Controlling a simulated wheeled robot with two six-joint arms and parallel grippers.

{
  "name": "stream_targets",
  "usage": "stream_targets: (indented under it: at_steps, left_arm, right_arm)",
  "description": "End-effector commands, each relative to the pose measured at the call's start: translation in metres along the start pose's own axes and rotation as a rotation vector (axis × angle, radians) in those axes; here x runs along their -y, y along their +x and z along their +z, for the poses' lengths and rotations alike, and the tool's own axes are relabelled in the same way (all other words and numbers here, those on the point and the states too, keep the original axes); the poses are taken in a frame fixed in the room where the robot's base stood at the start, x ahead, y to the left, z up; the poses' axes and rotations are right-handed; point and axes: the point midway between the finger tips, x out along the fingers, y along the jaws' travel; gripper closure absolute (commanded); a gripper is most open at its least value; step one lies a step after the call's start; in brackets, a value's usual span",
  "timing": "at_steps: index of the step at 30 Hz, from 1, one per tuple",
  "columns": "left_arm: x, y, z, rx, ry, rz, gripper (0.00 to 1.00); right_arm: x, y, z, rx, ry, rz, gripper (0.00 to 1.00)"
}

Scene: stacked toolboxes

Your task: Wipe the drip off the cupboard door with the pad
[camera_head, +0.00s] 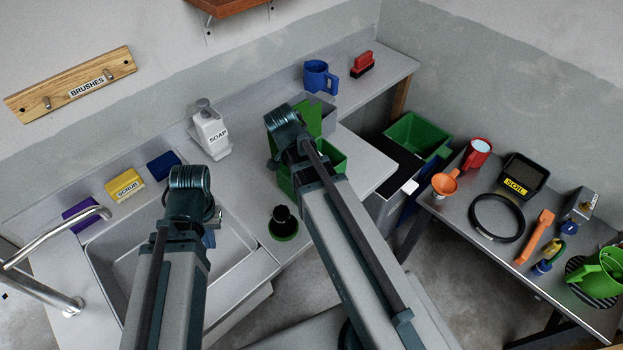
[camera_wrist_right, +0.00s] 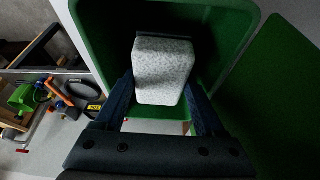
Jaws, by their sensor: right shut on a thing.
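My right gripper (camera_wrist_right: 160,88) is shut on a pale speckled pad (camera_wrist_right: 163,64), one dark finger on each side of it. The pad is over or inside an open green container (camera_wrist_right: 241,20), seen from above in the right wrist view. In the head view my right arm hides most of this container (camera_head: 332,158) on the counter. A flat green panel (camera_wrist_right: 275,85) stands beside it; I cannot tell if this is the cupboard door. I see no drip. My left gripper (camera_head: 209,238) hangs over the sink, its fingers mostly hidden by the wrist.
A soap bottle (camera_head: 211,130), a yellow scrub block (camera_head: 125,185) and a blue block (camera_head: 164,165) stand behind the sink (camera_head: 112,262). A dark round object (camera_head: 283,222) is on the counter. A side table (camera_head: 463,222) at right holds several tools.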

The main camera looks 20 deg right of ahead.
Motion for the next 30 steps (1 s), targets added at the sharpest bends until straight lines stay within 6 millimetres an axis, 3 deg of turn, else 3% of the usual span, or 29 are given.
stream_targets:
  at_steps: [5, 15, 27, 28, 30]
  left_arm:
    - [0.0, 0.003, 0.0, 0.0, 0.0, 0.0, 1.0]
    - [-0.004, 0.039, -0.002, 0.0, 0.0, 0.0, 1.0]
    - [-0.004, 0.041, -0.002, 0.0, 0.0, 0.0, 1.0]
    - [-0.004, 0.041, -0.002, 0.0, 0.0, 0.0, 1.0]
    - [-0.004, 0.039, -0.002, 0.0, 0.0, 0.0, 1.0]
  right_arm:
    - [0.0, 0.003, 0.001, 0.0, 0.0, 0.0, 0.86]
    - [0.0, 0.036, 0.015, 0.0, 0.0, 0.0, 0.86]
    - [0.0, 0.038, 0.016, 0.0, 0.0, 0.0, 0.86]
    - [0.0, 0.038, 0.016, 0.0, 0.0, 0.0, 0.27]
    - [0.0, 0.037, 0.015, 0.0, 0.0, 0.0, 0.14]
